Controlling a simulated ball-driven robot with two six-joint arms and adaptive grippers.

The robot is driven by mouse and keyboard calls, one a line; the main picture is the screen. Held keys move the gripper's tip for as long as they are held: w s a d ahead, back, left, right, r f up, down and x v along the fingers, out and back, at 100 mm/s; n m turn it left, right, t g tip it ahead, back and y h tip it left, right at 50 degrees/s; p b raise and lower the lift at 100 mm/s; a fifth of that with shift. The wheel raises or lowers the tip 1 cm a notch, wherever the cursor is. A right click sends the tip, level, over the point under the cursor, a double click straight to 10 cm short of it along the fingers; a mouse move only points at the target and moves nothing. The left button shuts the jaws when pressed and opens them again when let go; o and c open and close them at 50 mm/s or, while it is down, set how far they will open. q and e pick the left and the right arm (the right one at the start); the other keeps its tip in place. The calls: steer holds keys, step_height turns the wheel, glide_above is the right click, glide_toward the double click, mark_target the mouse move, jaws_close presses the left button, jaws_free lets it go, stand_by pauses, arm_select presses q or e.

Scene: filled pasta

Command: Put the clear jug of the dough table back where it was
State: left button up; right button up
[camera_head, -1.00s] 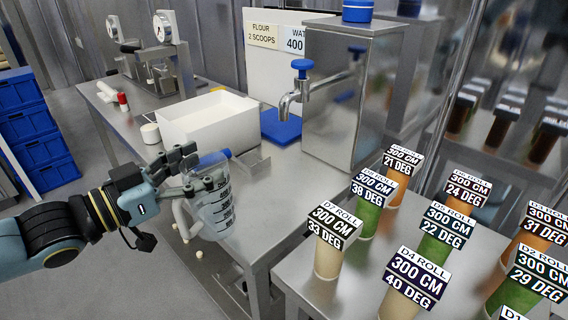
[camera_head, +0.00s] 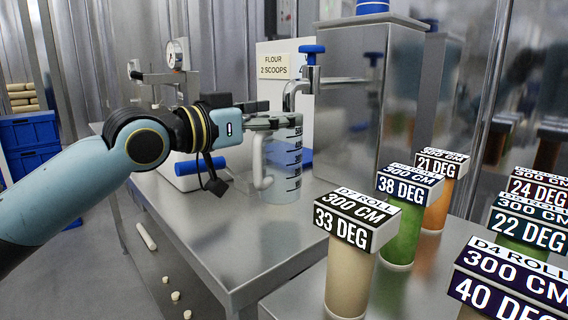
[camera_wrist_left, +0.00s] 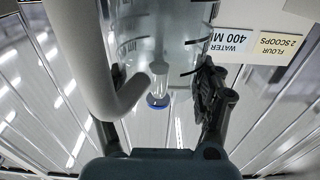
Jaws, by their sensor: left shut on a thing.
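The clear jug (camera_head: 282,172) with dark level marks and a pale handle stands upright by the table's right side, in front of the steel water dispenser (camera_head: 345,95) and near its tap (camera_head: 298,86). My left gripper (camera_head: 272,120) is shut on the jug near its rim. In the left wrist view the jug (camera_wrist_left: 165,45) fills the space between my fingers, its handle at left. I cannot tell whether its base touches the steel dough table (camera_head: 225,235). My right gripper is not in view.
Labelled coloured cylinders (camera_head: 404,225) crowd the counter at right. A blue-ended white object (camera_head: 188,176) lies behind my wrist. A flour sign (camera_head: 276,66) stands at the back. The table front is clear.

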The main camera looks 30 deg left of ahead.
arm_select(q)
steer(key=shift+w+d+f+b, duration=0.1)
steer(key=shift+w+f+b, duration=0.1)
steer(key=shift+w+f, duration=0.25)
steer(key=shift+w+d+f+b, duration=0.15)
steer(key=shift+w+f+b, duration=0.1)
steer(key=shift+f, duration=0.4)
steer(key=shift+w+d+f+b, duration=0.1)
steer(key=shift+w+f+b, duration=0.1)
steer(key=shift+w+f, duration=0.25)
steer(key=shift+s+f, duration=0.1)
steer(key=shift+f, duration=0.05)
steer(key=shift+f, duration=0.15)
steer(key=o, duration=1.4)
steer(key=shift+c, duration=0.2)
steer(key=o, duration=0.4)
